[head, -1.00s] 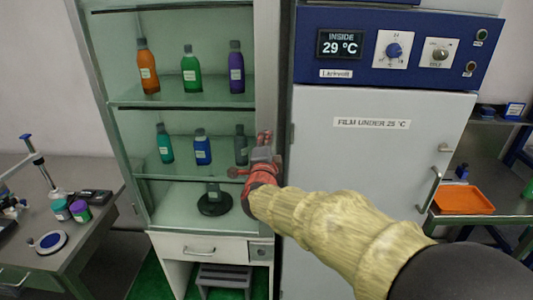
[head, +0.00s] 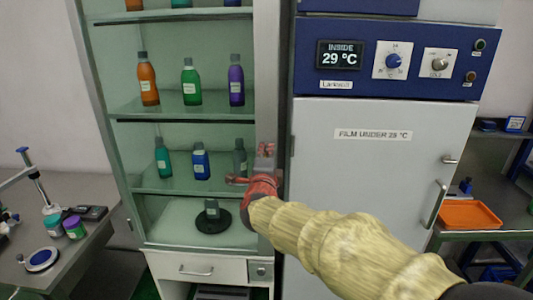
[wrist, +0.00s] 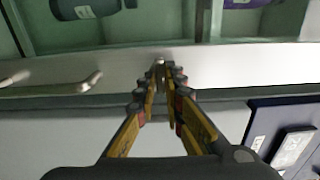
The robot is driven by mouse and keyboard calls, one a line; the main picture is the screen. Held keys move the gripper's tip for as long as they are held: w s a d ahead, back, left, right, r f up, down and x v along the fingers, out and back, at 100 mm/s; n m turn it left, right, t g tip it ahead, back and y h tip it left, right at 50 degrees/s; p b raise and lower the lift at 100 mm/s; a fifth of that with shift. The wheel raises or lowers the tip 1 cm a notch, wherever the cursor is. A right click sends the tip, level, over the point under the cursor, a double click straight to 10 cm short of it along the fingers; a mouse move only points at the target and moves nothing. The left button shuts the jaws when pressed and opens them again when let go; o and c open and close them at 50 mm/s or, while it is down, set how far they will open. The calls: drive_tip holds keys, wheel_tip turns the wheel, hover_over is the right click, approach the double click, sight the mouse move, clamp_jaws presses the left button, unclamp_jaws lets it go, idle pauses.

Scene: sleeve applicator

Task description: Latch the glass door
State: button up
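The glass door (head: 267,82) fronts the tall cabinet of bottles in the head view; its pale frame runs up the right side. I cannot tell whether it sits fully closed. In the wrist view, the pale door frame (wrist: 230,65) crosses the picture and carries a metal bar handle (wrist: 62,86) at left. My gripper (wrist: 161,72) has its fingertips close together at the frame, beside a small bright metal piece (wrist: 159,61). I cannot tell whether they touch it. In the head view my gripper (head: 240,181) is at the frame, level with the middle shelf.
Several bottles stand on the shelves, and a black round stand (head: 213,221) is on the cabinet floor. A grey oven door (head: 370,190) with a blue panel stands close at right. A table (head: 90,250) with small tools is at left. An orange tray (head: 470,214) is at far right.

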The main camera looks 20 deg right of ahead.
drive_tip(key=o, duration=0.4)
drive_tip(key=v, duration=1.2)
